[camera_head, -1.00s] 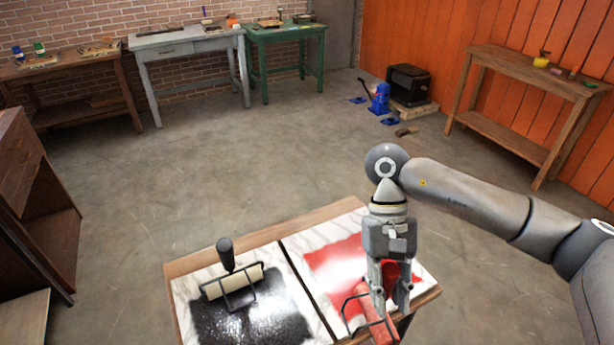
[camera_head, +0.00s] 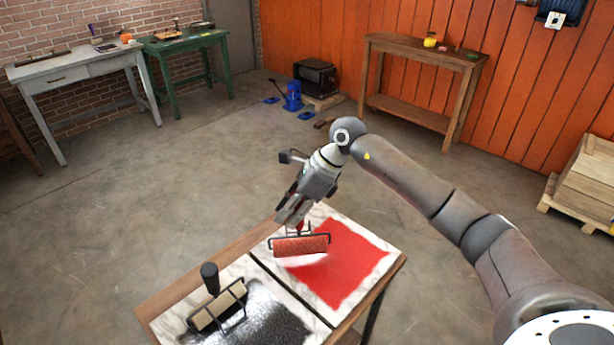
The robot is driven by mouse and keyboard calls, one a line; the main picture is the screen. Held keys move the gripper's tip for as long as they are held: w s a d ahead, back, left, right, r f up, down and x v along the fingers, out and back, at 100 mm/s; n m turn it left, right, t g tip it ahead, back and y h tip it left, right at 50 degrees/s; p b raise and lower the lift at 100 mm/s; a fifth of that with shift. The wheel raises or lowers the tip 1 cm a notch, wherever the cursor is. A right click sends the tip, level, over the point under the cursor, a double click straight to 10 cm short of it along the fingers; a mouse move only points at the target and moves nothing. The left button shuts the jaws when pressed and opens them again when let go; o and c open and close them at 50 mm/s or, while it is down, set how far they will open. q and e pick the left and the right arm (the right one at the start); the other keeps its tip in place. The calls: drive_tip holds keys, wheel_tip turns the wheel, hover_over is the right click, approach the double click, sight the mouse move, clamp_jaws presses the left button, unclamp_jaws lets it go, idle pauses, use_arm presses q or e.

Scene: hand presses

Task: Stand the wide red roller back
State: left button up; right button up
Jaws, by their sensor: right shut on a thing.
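The wide red roller (camera_head: 301,246) has a black wire frame and lies level, crosswise, at the far-left part of the right marble slab (camera_head: 318,213), by the edge of the red ink patch (camera_head: 345,265). I cannot tell whether it touches the slab. My right gripper (camera_head: 298,222) is above it, tilted, shut on the roller's handle, which the fingers mostly hide. My left gripper is not in view.
A pale roller (camera_head: 222,305) with an upright black handle (camera_head: 210,279) stands on the left slab beside black ink (camera_head: 262,325). A wooden bench (camera_head: 428,95), a green table (camera_head: 187,42) and a grey table (camera_head: 78,68) stand farther off.

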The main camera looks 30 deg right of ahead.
drive_tip(key=w+d+r+m+t+h, duration=0.2)
drive_tip(key=w+d+m+t+h, duration=0.1)
drive_tip(key=w+d+m, duration=0.5)
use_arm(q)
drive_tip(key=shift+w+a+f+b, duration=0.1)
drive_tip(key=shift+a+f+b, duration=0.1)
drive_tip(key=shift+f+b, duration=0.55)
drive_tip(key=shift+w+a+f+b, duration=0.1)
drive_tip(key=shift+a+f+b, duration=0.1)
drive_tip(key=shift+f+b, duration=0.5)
use_arm(e)
drive_tip(key=shift+s+f+m+t, duration=0.1)
drive_tip(key=shift+s+f+m, duration=0.2)
drive_tip(key=shift+f, duration=0.65)
drive_tip(key=shift+s+f+m+t, duration=0.15)
drive_tip(key=shift+f+m, duration=0.3)
drive_tip(key=shift+f, duration=0.45)
drive_tip(key=shift+s+f+m+t, duration=0.1)
drive_tip(key=shift+s+f+m, duration=0.2)
drive_tip(key=shift+f, duration=0.65)
drive_tip(key=shift+w, duration=0.1)
drive_tip(key=o, duration=1.1)
drive_tip(key=shift+c, duration=0.2)
drive_tip(key=o, duration=0.4)
drive_tip(key=shift+f, duration=0.1)
